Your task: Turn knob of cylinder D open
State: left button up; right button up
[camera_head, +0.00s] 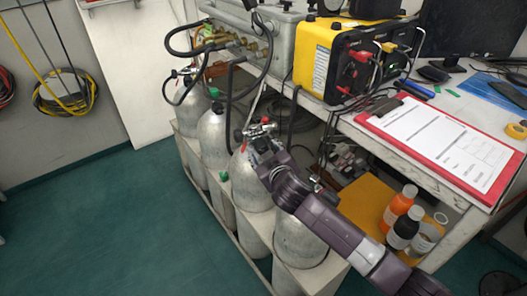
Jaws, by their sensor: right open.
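Several grey gas cylinders stand in a row in a light rack under the bench. No letters are readable on them, so I cannot tell which is cylinder D. The cylinder third from the back (247,187) has a valve with dark knobs (238,135) and red parts on top. My right gripper (262,146) is at this valve, open, at the end of a purple-grey arm from the lower right. Its fingers blend with the valve parts, so I cannot tell whether they touch a knob. The nearest cylinder (300,242) is partly behind my arm. My left gripper is not in view.
A bench (432,165) carries a grey panel box with hoses (262,40), a yellow unit (318,62) and a red clipboard (440,140). Black hoses hang near the valves. Bottles (402,229) stand on a lower shelf. The green floor at left is clear.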

jog(key=shift+c, duration=0.7)
jog(key=c, duration=1)
